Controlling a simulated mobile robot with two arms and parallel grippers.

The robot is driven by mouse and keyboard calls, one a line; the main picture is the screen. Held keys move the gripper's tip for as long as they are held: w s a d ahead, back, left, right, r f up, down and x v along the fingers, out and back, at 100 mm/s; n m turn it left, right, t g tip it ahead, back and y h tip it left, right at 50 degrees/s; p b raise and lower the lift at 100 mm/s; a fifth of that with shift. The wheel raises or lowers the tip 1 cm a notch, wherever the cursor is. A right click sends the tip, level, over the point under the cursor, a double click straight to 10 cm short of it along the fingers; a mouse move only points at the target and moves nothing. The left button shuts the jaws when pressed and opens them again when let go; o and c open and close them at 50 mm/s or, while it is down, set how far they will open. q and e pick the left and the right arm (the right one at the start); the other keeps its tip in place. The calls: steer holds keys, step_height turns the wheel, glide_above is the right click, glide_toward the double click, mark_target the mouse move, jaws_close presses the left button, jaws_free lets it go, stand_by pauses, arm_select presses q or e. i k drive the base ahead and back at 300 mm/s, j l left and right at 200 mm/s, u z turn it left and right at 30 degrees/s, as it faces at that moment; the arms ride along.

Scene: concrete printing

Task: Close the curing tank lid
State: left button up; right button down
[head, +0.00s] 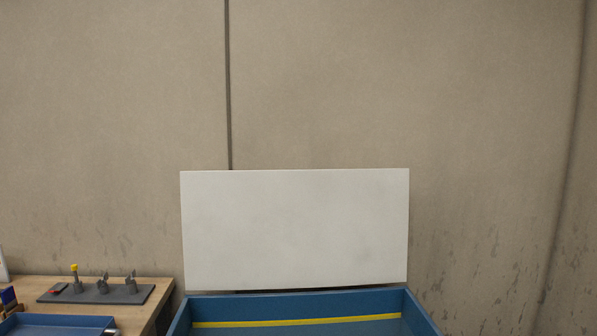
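The curing tank (293,305) is a blue open box at the bottom middle of the head view, with a yellow stripe along its inner back wall. Its lid (295,230) is a flat pale panel standing raised, near upright, along the tank's back edge. The tank's front part is cut off by the lower edge of the picture. Neither of my grippers shows in the head view.
A wooden table (150,288) stands to the left of the tank. On it are a dark plate (95,294) with several small metal pieces and a blue tray (60,325). A bare concrete wall (400,90) is behind. The space above the tank looks clear.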

mark_target(278, 229)
steer(key=i+l+u, duration=0.3)
steer(key=i, duration=0.15)
steer(key=i+l+u, duration=0.35)
steer(key=i+j, duration=0.05)
steer(key=j, duration=0.05)
